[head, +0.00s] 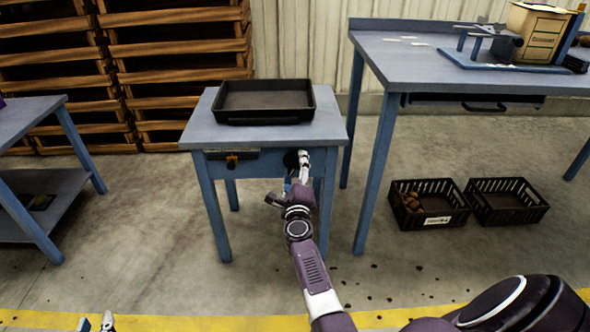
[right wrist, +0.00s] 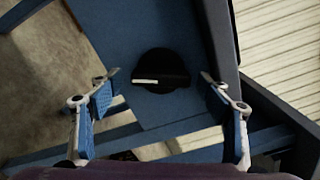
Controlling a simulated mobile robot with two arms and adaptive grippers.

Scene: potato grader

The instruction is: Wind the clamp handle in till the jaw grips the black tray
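The black tray (head: 264,119) lies on the small blue table (head: 199,130). A round black knob (right wrist: 162,86) with a white bar is on the table's blue front, partly showing in the head view (head: 290,158). I cannot tell whether it is the clamp handle. I cannot make out a jaw. My right gripper (head: 304,158) is at the table's front. In the right wrist view its fingers (right wrist: 158,87) are spread wide on either side of the knob, apart from it. My left gripper (head: 96,322) shows only as two separated fingertips at the bottom left edge.
Another blue table (head: 25,118) is at the left; wooden pallets (head: 180,50) stand behind.

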